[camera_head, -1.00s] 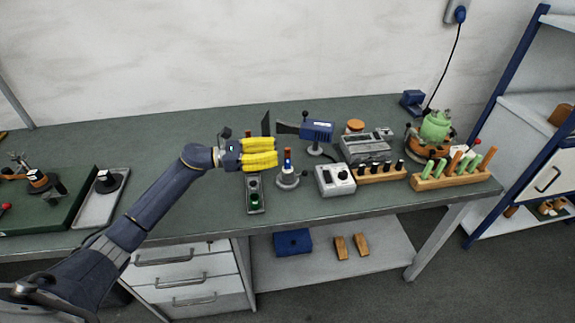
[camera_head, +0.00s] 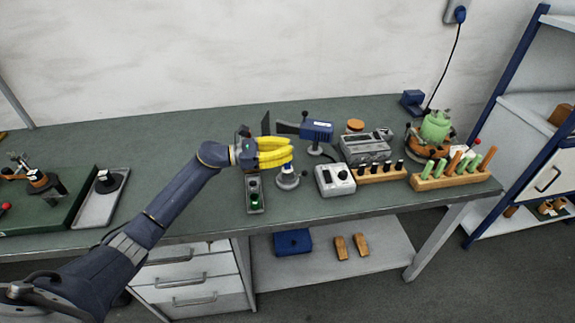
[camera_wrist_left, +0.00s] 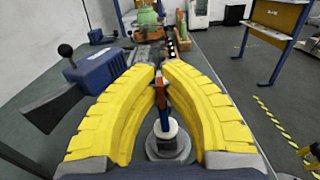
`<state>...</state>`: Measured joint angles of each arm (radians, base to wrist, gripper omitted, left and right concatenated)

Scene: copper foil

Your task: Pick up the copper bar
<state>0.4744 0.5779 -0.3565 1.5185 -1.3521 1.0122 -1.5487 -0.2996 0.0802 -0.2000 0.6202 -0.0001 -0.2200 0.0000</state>
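My left gripper (camera_head: 289,149) has yellow fingers and reaches over the bench from the left. Its fingers bend inward, with the tips close together over a round grey stand (camera_head: 288,179). In the left wrist view the copper bar (camera_wrist_left: 160,94) stands upright between the two fingertips, which appear to press on it from both sides. The bar's lower part looks blue and still sits in the pale top of the grey stand (camera_wrist_left: 168,146). In the head view the fingers hide most of the bar.
A white box with a knob (camera_head: 335,180) stands close on the right. A blue device (camera_head: 317,131) is behind. Wooden racks (camera_head: 452,175) stand further right.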

